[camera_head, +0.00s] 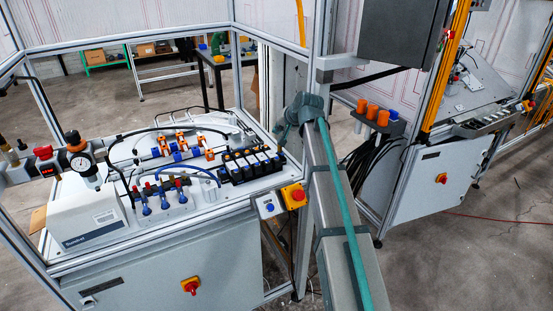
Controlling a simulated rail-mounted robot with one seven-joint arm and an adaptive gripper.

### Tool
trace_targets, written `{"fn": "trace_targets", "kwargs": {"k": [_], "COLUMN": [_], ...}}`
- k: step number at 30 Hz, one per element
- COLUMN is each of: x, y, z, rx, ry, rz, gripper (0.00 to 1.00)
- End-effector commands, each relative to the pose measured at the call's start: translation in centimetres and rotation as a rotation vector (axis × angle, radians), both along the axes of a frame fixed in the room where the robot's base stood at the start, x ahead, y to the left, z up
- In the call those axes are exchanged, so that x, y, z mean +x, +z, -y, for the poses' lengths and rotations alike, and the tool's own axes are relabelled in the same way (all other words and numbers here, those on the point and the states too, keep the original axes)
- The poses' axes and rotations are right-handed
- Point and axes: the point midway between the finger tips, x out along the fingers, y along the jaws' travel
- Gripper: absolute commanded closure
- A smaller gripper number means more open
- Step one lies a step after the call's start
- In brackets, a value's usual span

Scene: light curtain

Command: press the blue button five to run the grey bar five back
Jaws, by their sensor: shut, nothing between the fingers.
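A black valve block (250,165) with several white-topped modules and small blue parts lies at the right of the bench. I cannot tell which blue part is button five. Behind it are several cylinders (180,146) with orange and blue parts; grey bar five cannot be made out. A grey box with a blue button (269,207) hangs on the bench's front right edge. My gripper (279,138) is small in view at the end of my arm, shut and empty, above and just right of the valve block. No contact is clear.
A yellow box with a red knob (294,195) sits beside the grey button box. Blue-handled fittings (160,200), a white unit (88,222) and a pressure gauge (80,162) fill the left. Frame posts (307,40) stand close to my arm.

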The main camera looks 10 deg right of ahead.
Motion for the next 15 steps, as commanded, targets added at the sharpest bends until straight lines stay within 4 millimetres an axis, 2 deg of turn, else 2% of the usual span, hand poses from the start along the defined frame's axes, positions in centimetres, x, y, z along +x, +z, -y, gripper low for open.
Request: {"fn": "trace_targets", "kwargs": {"k": [8, 15], "x": [0.0, 0.0], "y": [-0.7, -3.0], "z": [0.0, 0.0], "rx": [0.0, 0.0], "ry": [0.0, 0.0], "rz": [0.0, 0.0], "gripper": [1.0, 1.0]}}
